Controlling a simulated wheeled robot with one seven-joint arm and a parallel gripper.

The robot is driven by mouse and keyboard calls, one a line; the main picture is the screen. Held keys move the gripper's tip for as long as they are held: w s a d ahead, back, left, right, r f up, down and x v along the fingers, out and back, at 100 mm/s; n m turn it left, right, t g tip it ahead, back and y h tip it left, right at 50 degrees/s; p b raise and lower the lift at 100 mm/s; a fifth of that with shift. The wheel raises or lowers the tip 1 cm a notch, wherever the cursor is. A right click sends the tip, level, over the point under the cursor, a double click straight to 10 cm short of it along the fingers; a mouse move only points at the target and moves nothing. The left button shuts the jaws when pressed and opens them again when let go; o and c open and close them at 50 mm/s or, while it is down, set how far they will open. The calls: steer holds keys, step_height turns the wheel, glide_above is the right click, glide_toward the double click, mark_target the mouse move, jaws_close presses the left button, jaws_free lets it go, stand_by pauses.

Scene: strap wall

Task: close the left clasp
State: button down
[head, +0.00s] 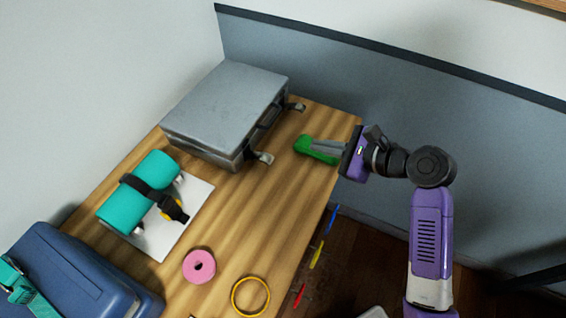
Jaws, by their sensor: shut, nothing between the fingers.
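A grey metal case (225,105) lies closed on the wooden table, its front with a dark handle facing right. Its left clasp (264,157) is the nearer one and sticks out from the front edge, apparently unlatched. The other clasp (297,106) sticks out at the far end of the same side. My gripper (315,146) is shut and empty, to the right of the left clasp and apart from it. Its grey fingers point left toward the case, over a green object. The fingers' exact height above the table is hard to tell.
The green object (305,151) lies at the table's right edge beneath my fingers. A teal roll (156,172) with a black strap lies on a white board (193,214). A pink ring (199,266), a yellow ring (239,307) and a blue case (80,275) are nearer. Bare wood lies between.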

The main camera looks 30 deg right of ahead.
mark_target(260, 159)
steer(key=s+a+f+m+g+y, duration=0.1)
steer(key=s+a+f+m+g, duration=0.1)
steer(key=s+a, duration=0.1)
steer(key=shift+a+y, duration=0.1)
steer(key=shift+y, duration=0.3)
steer(key=shift+f+m, duration=0.1)
steer(key=shift+m, duration=0.4)
steer(key=shift+a, duration=0.1)
steer(key=x, duration=1)
steer(key=shift+w, duration=0.1)
